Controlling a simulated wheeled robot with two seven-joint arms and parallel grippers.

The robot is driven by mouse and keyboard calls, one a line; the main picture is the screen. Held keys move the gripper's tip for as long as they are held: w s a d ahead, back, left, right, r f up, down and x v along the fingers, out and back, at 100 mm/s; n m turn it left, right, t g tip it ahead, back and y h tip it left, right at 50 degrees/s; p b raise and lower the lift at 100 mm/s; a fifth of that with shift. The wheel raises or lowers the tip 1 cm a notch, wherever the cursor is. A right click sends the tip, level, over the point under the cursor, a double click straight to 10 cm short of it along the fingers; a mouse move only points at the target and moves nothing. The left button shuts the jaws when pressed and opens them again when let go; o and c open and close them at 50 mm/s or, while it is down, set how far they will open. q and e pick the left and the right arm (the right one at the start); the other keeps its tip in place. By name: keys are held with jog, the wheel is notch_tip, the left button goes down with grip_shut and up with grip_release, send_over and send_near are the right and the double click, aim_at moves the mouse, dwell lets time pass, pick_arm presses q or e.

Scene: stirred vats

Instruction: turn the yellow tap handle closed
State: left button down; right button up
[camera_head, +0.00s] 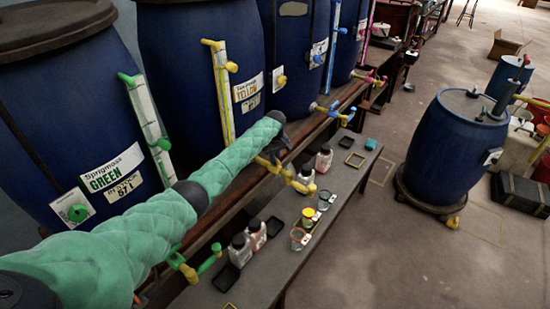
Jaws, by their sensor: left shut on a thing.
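The yellow tap (297,183) sticks out from the foot of the blue vat labelled YELLOW (180,55), over the low bench. My left arm, in a green quilted sleeve, reaches in from the lower left. My left gripper (281,151) is at this tap and shut on its yellow handle (266,162). The dark gripper hides part of the handle, so its exact angle is hard to tell. My right gripper is not in view.
A green tap (195,268) lies below my arm, and a blue tap (335,112) is farther along. Bottles (324,158) and small dishes stand on the bench (345,185) below. A blue drum (455,145) stands right, across clear floor.

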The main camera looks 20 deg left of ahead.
pick_arm(q)
jog(key=m, duration=0.3)
jog(key=shift+m, duration=0.4)
jog(key=m, duration=0.7)
jog(key=shift+m, duration=1.1)
jog(key=c, duration=1.5)
grip_release()
jog(key=shift+o, duration=0.3)
jog(key=shift+r, duration=0.4)
jog(key=shift+r+b, duration=0.3)
jog(key=shift+r, duration=0.2)
notch_tip(320, 180, up, 5)
jog(key=shift+f+b, duration=0.15)
jog(key=shift+b, duration=0.65)
jog(key=shift+r, duration=0.7)
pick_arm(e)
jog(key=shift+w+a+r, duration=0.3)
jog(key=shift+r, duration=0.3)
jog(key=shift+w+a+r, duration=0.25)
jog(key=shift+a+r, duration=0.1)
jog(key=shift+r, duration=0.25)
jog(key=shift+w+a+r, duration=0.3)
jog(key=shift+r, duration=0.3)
